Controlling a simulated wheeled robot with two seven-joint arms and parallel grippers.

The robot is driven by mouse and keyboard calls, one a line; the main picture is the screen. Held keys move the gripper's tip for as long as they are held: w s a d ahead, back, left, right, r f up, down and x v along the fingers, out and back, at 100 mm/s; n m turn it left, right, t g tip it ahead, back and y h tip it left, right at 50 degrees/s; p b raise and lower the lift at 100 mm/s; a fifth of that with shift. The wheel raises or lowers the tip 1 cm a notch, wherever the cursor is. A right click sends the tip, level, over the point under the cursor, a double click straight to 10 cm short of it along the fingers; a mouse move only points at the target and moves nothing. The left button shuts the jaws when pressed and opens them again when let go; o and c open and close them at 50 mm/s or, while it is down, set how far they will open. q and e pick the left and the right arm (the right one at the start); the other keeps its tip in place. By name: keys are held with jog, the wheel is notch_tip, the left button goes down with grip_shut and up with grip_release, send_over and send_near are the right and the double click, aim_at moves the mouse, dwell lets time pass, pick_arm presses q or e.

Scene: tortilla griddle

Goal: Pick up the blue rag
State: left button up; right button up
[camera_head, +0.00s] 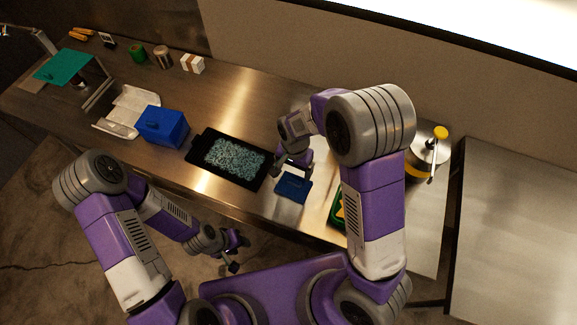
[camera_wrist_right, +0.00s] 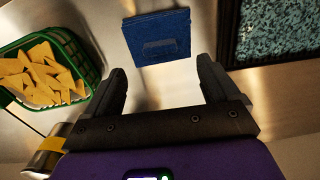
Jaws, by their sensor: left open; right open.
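The blue rag (camera_head: 292,187) lies flat and folded on the steel counter, just right of the black griddle. It also shows in the right wrist view (camera_wrist_right: 157,36), beyond the fingertips and between their lines. My right gripper (camera_head: 294,160) is open and empty, above the counter by the rag's far edge; in the right wrist view its two fingers (camera_wrist_right: 163,80) stand wide apart, with a gap to the rag. My left gripper (camera_head: 236,250) is open and empty, low in front of the counter's front edge.
The black griddle (camera_head: 196,171) with a pale blue speckled surface sits left of the rag. A green basket (camera_wrist_right: 97,84) of yellow chips stands on the other side. A blue box (camera_head: 162,126) and a white tray (camera_head: 128,110) stand further left. A lidded pot (camera_head: 427,157) is at right.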

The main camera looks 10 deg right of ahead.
aim_at(294, 181)
jog(key=shift+s+f, duration=0.15)
jog(key=shift+f, duration=3.4)
jog(key=shift+c, duration=0.3)
jog(key=c, duration=1.1)
jog(key=shift+r, duration=0.1)
